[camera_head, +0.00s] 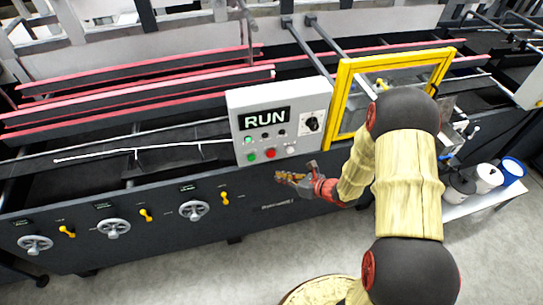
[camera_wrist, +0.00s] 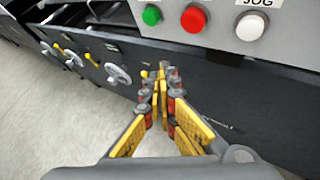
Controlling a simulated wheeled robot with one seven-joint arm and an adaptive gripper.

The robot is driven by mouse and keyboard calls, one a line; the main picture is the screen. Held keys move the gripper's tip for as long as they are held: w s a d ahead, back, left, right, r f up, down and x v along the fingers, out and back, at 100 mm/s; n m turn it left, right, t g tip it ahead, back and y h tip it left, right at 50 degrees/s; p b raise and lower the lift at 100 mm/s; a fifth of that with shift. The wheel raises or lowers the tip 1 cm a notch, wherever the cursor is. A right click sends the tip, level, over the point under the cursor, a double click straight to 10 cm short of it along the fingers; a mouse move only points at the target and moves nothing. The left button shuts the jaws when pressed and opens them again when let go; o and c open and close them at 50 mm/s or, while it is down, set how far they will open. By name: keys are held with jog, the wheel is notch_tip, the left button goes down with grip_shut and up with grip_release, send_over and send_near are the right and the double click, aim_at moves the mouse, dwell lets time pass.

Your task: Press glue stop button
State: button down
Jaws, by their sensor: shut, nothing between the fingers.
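A light grey control panel (camera_head: 235,115) with a RUN display (camera_head: 264,118) stands on the machine. Along its lower part are a green button (camera_head: 251,157), a red button (camera_head: 270,153) and a white button (camera_head: 290,149). The wrist view shows the same green (camera_wrist: 151,15), red (camera_wrist: 194,18) and white (camera_wrist: 250,27) buttons, the white one under a JOG label. No glue stop label is readable. My gripper (camera_head: 279,176) is shut and empty, below the panel and in front of the dark machine side. Its fingertips (camera_wrist: 164,70) appear below the buttons, apart from them.
A yellow-framed guard (camera_head: 338,103) stands right of the panel, partly behind my arm. Handwheels (camera_head: 194,211) and yellow levers (camera_head: 224,198) stick out of the machine front at left. Containers (camera_head: 487,177) stand on a shelf at right. Grey floor in front at left is clear.

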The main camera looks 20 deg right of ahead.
jog(key=w, duration=0.6)
jog(key=shift+w+b, duration=0.35)
jog(key=shift+w, duration=0.1)
dwell(1.1)
jog(key=shift+w, duration=0.3)
jog(key=shift+w+b, duration=0.3)
jog(key=shift+w, duration=0.2)
dwell(0.8)
jog(key=shift+s, duration=0.95)
jog(key=s, duration=0.5)
dwell(0.5)
